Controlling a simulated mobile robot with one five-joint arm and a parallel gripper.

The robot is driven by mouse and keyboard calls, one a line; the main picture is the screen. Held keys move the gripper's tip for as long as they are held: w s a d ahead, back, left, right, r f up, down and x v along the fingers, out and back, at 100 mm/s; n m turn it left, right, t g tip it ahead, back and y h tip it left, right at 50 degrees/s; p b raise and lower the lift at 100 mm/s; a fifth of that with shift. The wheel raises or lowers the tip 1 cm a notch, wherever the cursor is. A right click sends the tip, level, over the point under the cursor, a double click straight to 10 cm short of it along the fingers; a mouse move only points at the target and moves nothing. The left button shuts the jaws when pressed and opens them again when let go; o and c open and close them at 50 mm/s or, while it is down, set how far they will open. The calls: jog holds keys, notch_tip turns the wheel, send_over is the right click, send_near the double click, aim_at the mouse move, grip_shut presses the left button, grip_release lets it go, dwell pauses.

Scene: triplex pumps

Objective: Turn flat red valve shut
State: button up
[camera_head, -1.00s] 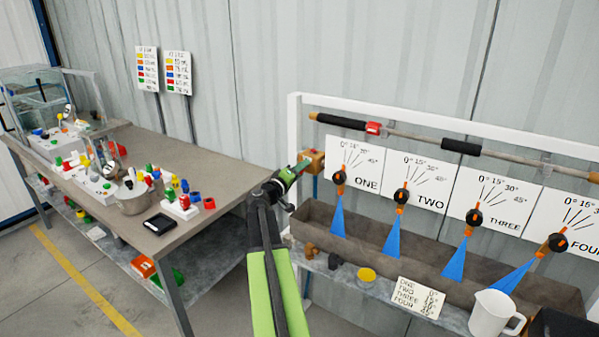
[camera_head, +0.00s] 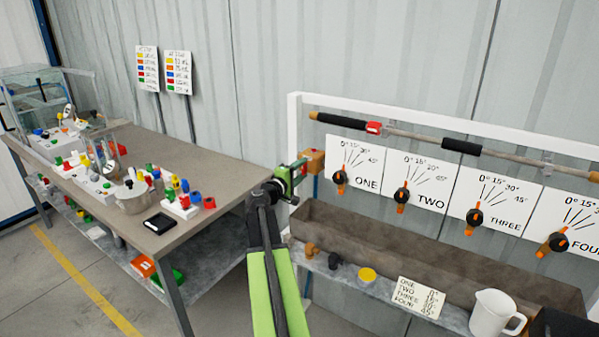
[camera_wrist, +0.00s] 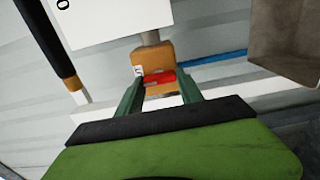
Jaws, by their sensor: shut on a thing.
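The flat red valve (camera_wrist: 157,79) is a small red handle on an orange block (camera_wrist: 153,60), in the middle of the wrist view. My gripper (camera_wrist: 160,88) is shut on the red handle, with one green finger at each side of it. In the head view the orange block (camera_head: 315,161) sits at the left end of the white frame. My gripper (camera_head: 301,170) is against its left side there, with a sliver of red at the fingertips. Most of the handle is hidden in the head view.
Four black-and-orange nozzles (camera_head: 401,196) hang before angle boards above a brown trough (camera_head: 420,245). A cluttered workbench (camera_head: 235,172) is close on the left.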

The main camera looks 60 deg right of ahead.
dwell(0.3)
jog(key=o, duration=1.4)
jog(key=a, duration=1.7)
jog(key=shift+a, duration=0.15)
